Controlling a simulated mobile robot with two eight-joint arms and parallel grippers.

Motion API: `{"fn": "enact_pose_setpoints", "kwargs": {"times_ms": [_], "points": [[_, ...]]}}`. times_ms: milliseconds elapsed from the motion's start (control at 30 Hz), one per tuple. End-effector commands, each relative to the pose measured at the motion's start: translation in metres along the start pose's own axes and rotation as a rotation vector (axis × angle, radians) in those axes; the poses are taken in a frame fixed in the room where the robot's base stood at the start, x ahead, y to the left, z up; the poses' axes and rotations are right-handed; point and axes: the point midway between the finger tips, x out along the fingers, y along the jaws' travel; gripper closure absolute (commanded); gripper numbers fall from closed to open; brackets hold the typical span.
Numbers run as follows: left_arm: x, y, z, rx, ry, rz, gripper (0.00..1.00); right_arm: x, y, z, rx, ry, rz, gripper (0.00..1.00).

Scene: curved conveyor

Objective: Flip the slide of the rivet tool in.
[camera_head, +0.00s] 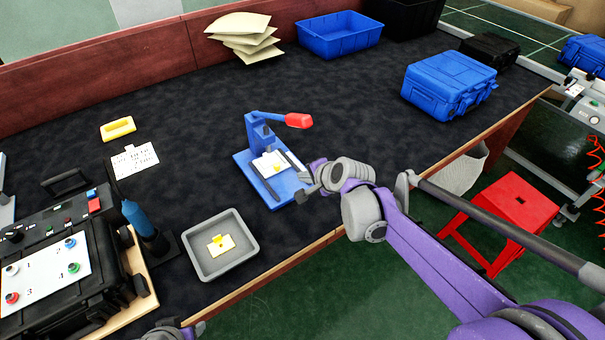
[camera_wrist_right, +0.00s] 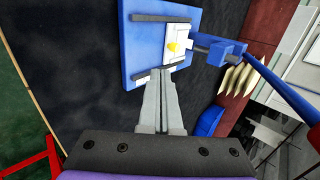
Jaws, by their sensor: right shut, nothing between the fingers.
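The blue rivet tool (camera_head: 257,133) stands on the dark table, with a red-ended lever (camera_head: 299,120) pointing right. Its white slide (camera_head: 270,163) carries a small yellow piece and lies between two dark rails on the blue base, in front of the press post. The slide also shows in the right wrist view (camera_wrist_right: 177,57). My right gripper (camera_head: 303,178) is shut and empty at the right edge of the base. In the wrist view its fingertips (camera_wrist_right: 174,73) are close to the slide and one rail; contact cannot be told. My left gripper's fingers are not visible.
A grey tray (camera_head: 193,257) with a yellow part stands at the table's front edge. A black control box (camera_head: 108,275) and blue-handled tool (camera_head: 138,217) are left. A blue case (camera_head: 450,84) and blue bin (camera_head: 340,47) are behind. Table around the rivet tool is mostly clear.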

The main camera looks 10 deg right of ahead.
Motion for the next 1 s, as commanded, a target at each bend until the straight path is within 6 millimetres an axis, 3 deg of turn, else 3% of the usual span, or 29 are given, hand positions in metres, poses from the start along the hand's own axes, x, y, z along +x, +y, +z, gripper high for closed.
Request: {"fn": "enact_pose_setpoints", "kwargs": {"times_ms": [233,333,467,700,833,1000], "points": [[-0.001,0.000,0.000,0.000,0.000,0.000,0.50,-0.001,0.000,0.001,-0.005,0.000,0.001,1.00],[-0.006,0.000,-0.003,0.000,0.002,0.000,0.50,-0.015,0.003,0.006,-0.058,0.000,0.017,1.00],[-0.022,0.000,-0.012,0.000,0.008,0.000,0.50,-0.061,0.017,0.023,-0.253,-0.002,0.075,1.00],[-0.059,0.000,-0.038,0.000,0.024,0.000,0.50,-0.166,0.079,0.056,-0.793,-0.034,0.252,1.00],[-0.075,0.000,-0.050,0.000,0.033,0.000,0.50,-0.204,0.114,0.063,-1.033,-0.063,0.337,1.00],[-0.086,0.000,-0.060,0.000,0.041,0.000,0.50,-0.229,0.142,0.066,-1.219,-0.092,0.407,1.00]]}}
